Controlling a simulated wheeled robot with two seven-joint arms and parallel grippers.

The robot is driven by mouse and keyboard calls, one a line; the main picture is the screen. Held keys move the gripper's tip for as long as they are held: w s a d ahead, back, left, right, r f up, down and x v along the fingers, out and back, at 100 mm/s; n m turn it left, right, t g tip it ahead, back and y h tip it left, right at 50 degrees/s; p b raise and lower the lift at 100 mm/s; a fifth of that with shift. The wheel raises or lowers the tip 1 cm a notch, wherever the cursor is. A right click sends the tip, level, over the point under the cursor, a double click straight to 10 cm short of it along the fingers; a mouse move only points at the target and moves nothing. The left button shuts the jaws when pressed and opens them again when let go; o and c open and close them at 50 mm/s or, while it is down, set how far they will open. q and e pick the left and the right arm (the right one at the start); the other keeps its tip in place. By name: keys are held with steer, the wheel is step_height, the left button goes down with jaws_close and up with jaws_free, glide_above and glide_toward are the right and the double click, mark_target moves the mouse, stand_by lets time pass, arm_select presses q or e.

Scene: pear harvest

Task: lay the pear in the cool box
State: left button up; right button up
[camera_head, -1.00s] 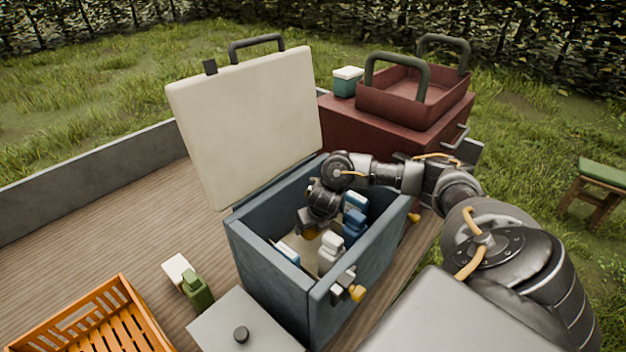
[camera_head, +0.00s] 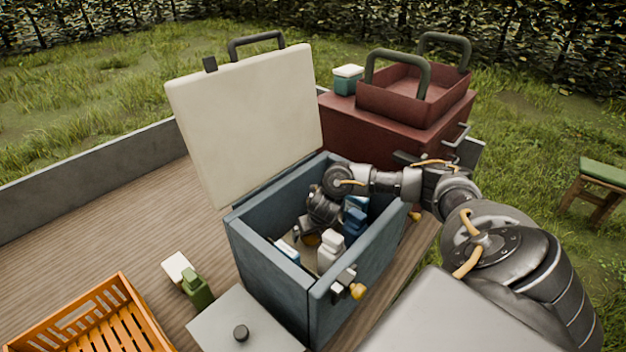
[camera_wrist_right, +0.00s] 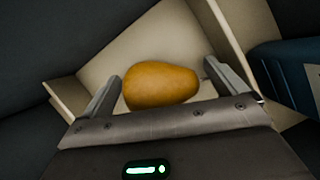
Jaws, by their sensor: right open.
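The blue-grey cool box (camera_head: 268,270) stands open with its cream lid (camera_head: 245,125) raised. My right gripper (camera_head: 308,232) is down inside the box. In the right wrist view, its open fingers (camera_wrist_right: 162,78) stand on either side of the yellow-brown pear (camera_wrist_right: 160,88), with a gap on the right side near the stem. The pear lies on its side over a pale, cream-walled tray or compartment (camera_wrist_right: 205,30). My left gripper is not in view.
An orange crate (camera_head: 95,325) and a green bottle (camera_head: 196,290) are at the lower left. A dark red chest (camera_head: 390,130) is behind. The deck (camera_head: 110,230) left of the box is mostly clear.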

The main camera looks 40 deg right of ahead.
mark_target(319, 241)
steer(key=shift+r, duration=0.35)
steer(key=p+v, duration=0.2)
steer(key=v, duration=0.9)
steer(key=shift+s+r+p, duration=0.25)
steer(key=shift+r+p, duration=0.05)
steer(key=shift+p, duration=0.05)
steer(key=shift+a, duration=0.15)
